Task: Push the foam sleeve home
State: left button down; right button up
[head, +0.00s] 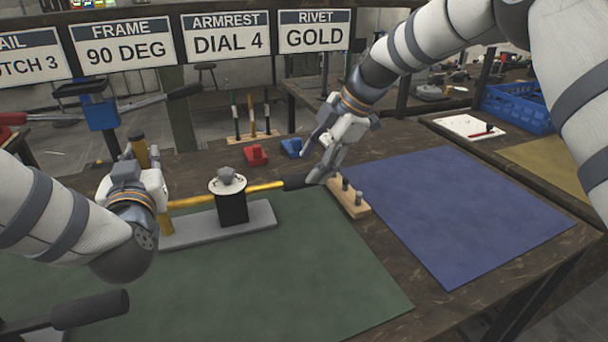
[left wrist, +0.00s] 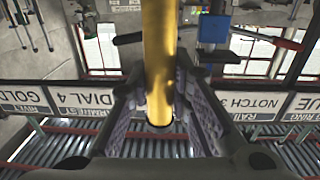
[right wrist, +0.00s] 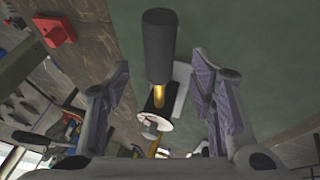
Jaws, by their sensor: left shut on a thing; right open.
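The dark foam sleeve (head: 298,182) sits on the right end of a gold bar (head: 264,186). It also shows in the right wrist view (right wrist: 160,45), with gold bar visible beyond it. The bar runs to a black block (head: 232,208) topped by a white dial disc (head: 227,184). My left gripper (head: 158,190) is shut on a gold tube (left wrist: 158,60) at the left of the block. My right gripper (head: 318,172) is open beside the sleeve's outer end, its fingers apart in the right wrist view. How far the sleeve sits on the bar cannot be told.
A grey base plate (head: 262,217) carries the block on a green mat (head: 300,280). A wooden peg block (head: 349,200) stands just right of the sleeve. Red (head: 255,154) and blue (head: 291,147) blocks lie behind. The blue mat (head: 450,210) is clear.

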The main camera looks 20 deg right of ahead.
aim_at(268, 184)
jog(key=x, duration=0.4)
jog(key=shift+w+a+f, duration=0.15)
jog(key=shift+f, duration=0.1)
grip_shut()
jog(key=a, duration=0.7)
jog(key=shift+w+a, duration=0.1)
jog(key=shift+a, duration=0.2)
grip_release()
jog(key=shift+d, duration=0.1)
jog(key=shift+d+r, duration=0.15)
jog(key=shift+r, duration=0.25)
jog(key=v, duration=1.1)
